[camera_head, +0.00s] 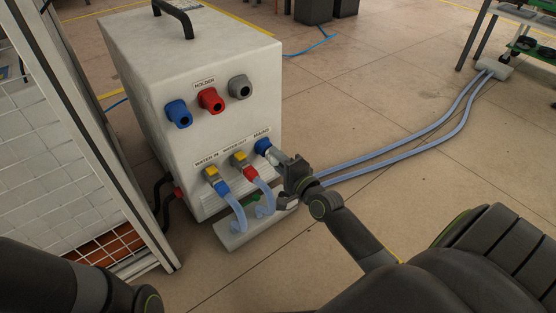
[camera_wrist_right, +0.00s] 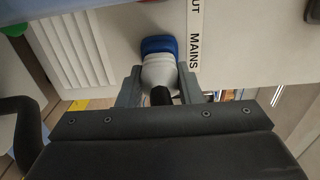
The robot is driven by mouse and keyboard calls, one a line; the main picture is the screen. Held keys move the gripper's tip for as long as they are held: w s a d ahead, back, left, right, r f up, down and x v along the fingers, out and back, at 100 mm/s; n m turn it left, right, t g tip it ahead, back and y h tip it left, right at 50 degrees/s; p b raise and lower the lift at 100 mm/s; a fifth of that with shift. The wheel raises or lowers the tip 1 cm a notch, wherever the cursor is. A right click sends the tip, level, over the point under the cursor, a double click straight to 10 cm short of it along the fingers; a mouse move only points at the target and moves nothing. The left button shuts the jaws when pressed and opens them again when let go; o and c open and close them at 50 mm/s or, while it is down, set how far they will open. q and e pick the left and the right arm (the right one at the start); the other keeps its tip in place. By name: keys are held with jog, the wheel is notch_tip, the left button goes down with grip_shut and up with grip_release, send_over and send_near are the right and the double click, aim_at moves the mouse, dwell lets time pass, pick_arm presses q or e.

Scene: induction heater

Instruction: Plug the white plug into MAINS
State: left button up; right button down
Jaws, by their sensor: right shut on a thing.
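The induction heater (camera_head: 195,85) is a white box with a blue MAINS socket (camera_head: 262,146) at the right of its lower row. The white plug (camera_head: 275,155) is at the mouth of that socket, in line with it. In the right wrist view the white plug (camera_wrist_right: 159,72) meets the blue socket (camera_wrist_right: 158,44) beside the MAINS label (camera_wrist_right: 194,50); how deep it sits cannot be told. My right gripper (camera_wrist_right: 160,88) is shut on the plug, with a finger on each side; in the head view the right gripper (camera_head: 287,168) partly hides it. My left gripper is not in view.
Blue, red and grey holders (camera_head: 211,100) sit above. Two hoses with yellow-marked connectors (camera_head: 240,160) run from WATER IN and WATER OUT, left of MAINS, to a white block (camera_head: 236,233). A white mesh panel (camera_head: 60,150) stands left. The floor right is mostly clear.

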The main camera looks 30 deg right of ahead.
jog(key=shift+w, duration=0.5)
jog(key=c, duration=0.9)
grip_release()
jog(key=shift+s, duration=0.1)
jog(key=shift+s+d+b, duration=0.2)
jog(key=shift+s+b, duration=0.15)
jog(key=shift+s, duration=2.5)
jog(key=shift+s+d+b, duration=0.25)
jog(key=shift+s+b, duration=0.15)
jog(key=shift+s, duration=2.5)
jog(key=shift+s+d+b, duration=0.2)
jog(key=shift+s+b, duration=0.15)
jog(key=shift+s, duration=2.5)
jog(key=shift+r, duration=0.1)
